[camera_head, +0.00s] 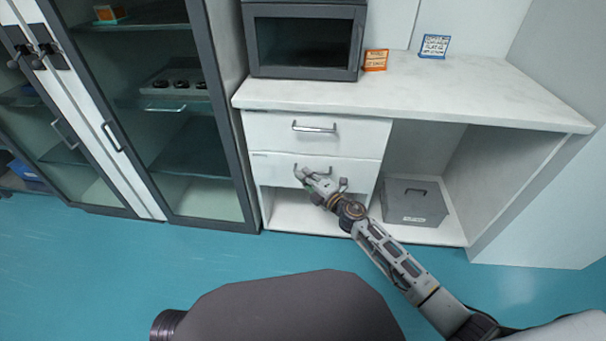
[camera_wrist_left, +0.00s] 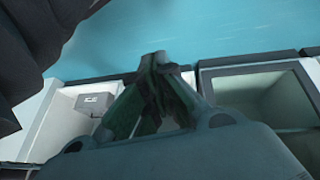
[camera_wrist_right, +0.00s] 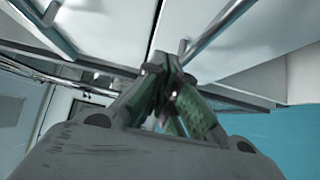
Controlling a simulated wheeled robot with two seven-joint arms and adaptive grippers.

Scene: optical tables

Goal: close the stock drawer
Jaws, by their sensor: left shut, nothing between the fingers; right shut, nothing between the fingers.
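Two white drawers sit one above the other under the counter. The upper drawer (camera_head: 275,130) has a bar handle (camera_head: 315,128) and looks flush. The lower drawer (camera_head: 272,168) has its handle partly hidden by my right gripper (camera_head: 308,176); I cannot tell surely whether it stands slightly out. My right gripper is shut and empty, close in front of the lower drawer. In the right wrist view its fingertips (camera_wrist_right: 165,62) are near white fronts and a handle; contact is unclear. My left gripper (camera_wrist_left: 158,62) is shut and empty in the left wrist view, and out of the head view.
A grey box (camera_head: 415,208) sits in the open bay to the right of the drawers. A glass-fronted cabinet (camera_head: 246,190) stands to the left. A dark-windowed appliance (camera_head: 303,42) and two small signs stand on the countertop (camera_head: 450,95). The blue floor (camera_head: 130,262) is clear.

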